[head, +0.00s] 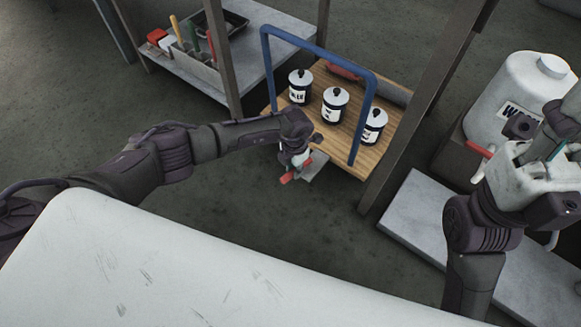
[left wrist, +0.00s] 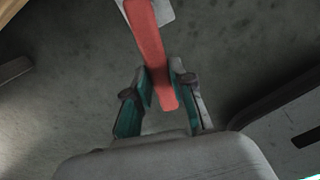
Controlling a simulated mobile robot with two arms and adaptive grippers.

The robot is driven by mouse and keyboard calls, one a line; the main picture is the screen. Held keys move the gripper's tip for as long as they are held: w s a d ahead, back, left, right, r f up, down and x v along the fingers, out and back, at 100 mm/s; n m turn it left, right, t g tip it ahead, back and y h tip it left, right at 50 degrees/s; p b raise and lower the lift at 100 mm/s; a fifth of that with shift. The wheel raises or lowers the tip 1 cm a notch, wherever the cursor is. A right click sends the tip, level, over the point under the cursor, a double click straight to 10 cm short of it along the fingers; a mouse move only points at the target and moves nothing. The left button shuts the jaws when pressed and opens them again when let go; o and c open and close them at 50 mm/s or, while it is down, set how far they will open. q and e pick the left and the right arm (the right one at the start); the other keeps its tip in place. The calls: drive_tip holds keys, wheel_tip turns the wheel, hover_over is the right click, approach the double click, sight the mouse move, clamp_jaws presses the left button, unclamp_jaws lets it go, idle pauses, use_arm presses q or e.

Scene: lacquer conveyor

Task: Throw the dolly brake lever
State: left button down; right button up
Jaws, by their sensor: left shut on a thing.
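The dolly (head: 345,152) has a wooden deck and a blue handle frame (head: 318,45). The red brake lever (head: 287,178) sits at the deck's near left corner, beside a grey plate (head: 314,167). My left gripper (head: 297,166) is shut on the lever. In the left wrist view the lever (left wrist: 150,40) runs between the two fingers (left wrist: 162,88), its lower end between the tips. In the head view the gripper hides the lever's middle. My right gripper (head: 545,160) is at the right edge, near the white jug, its fingers not clearly shown.
Three white lidded tins (head: 335,104) with black labels stand on the dolly deck. A large white jug (head: 520,95) stands at the right. A shelf (head: 200,70) with a tool tray is at the back left. Grey posts flank the dolly.

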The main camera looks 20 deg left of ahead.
use_arm(q)
drive_tip(key=c, duration=1)
unclamp_jaws()
wheel_tip(320, 180, up, 12)
drive_tip(key=shift+d, duration=0.1)
